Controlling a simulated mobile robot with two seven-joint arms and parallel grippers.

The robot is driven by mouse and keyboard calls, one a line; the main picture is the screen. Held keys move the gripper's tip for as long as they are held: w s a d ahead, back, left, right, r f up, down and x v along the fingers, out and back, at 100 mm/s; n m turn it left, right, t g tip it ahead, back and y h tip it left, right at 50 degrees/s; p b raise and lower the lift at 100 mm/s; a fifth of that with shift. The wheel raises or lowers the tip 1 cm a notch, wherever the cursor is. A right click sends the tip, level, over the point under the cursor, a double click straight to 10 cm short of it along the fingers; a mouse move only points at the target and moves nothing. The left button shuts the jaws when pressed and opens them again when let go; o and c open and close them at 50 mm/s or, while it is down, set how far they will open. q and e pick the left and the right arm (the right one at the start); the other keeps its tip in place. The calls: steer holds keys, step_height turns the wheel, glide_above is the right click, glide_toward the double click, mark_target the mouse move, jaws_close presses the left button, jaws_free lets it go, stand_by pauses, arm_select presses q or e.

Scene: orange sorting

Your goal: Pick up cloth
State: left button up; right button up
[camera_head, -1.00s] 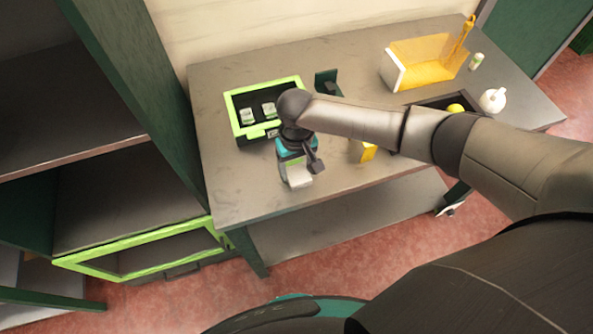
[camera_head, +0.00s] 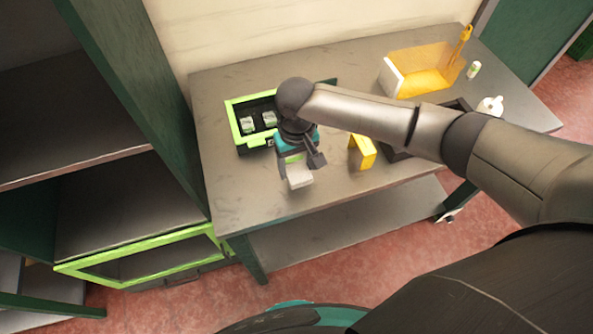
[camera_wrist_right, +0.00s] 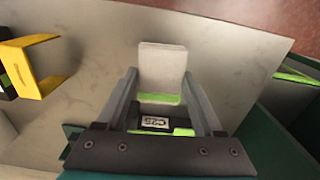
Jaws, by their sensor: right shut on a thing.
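My right gripper (camera_wrist_right: 162,100) is shut on a small pale grey cloth (camera_wrist_right: 162,65) with a green band. The cloth sticks out past the fingertips. In the head view the cloth (camera_head: 299,179) shows below my right gripper (camera_head: 297,160), over the front part of the grey table. Its exact height above the table is hard to tell. My left gripper is not in view.
A black tray with a green rim (camera_head: 232,120) holds small white-and-green pieces (camera_head: 269,118) behind the gripper. A yellow stand (camera_head: 366,153) is to the right. A yellow bin (camera_head: 440,75), a small bottle (camera_head: 473,70) and a white jug (camera_head: 491,106) stand further right. The table's front left is clear.

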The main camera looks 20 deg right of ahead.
mark_target(296, 168)
step_height(296, 168, up, 15)
steer(key=p, duration=0.1)
steer(key=shift+p, duration=0.35)
